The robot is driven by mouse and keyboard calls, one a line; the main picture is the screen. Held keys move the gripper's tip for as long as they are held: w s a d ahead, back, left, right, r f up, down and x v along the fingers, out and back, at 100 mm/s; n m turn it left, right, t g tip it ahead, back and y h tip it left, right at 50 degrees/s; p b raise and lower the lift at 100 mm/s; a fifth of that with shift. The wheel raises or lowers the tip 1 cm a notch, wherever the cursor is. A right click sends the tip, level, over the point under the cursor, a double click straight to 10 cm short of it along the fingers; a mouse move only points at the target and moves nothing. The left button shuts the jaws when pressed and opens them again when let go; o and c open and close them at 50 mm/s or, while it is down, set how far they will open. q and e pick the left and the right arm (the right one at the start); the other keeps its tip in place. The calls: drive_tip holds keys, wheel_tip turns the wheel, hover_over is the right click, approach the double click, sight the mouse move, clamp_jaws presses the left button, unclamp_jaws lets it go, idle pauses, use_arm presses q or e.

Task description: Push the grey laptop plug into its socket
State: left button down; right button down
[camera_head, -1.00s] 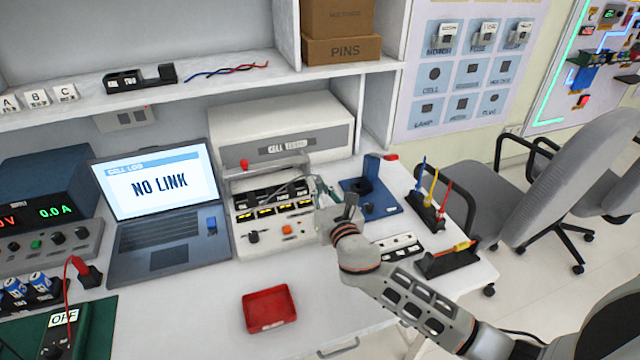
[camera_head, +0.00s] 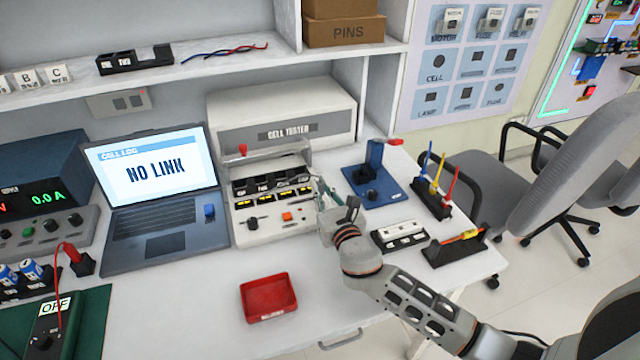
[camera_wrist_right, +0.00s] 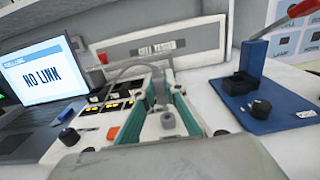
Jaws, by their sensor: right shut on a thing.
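My right gripper (camera_head: 324,190) is at the right side of the cell tester (camera_head: 273,212), its fingers pointing away from me. In the right wrist view its teal-sided fingers (camera_wrist_right: 162,98) are closed on a small grey piece (camera_wrist_right: 168,120), which looks like the grey plug. The fingers hide most of it. The laptop (camera_head: 160,190) stands open left of the tester, its screen reading NO LINK. A small blue piece (camera_head: 210,213) sits at the right of its keyboard. I cannot make out the plug's socket. My left gripper is not in view.
A blue stand (camera_head: 385,192) is right of the gripper. A white socket strip (camera_head: 398,236) and black racks with coloured tools (camera_head: 432,203) stand farther right. A red tray (camera_head: 268,298) lies in front of the tester. The bench front around the tray is clear.

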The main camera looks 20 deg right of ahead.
use_arm(q)
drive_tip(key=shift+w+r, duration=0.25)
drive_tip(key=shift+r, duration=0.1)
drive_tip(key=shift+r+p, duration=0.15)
drive_tip(key=shift+p, duration=0.15)
idle(0.8)
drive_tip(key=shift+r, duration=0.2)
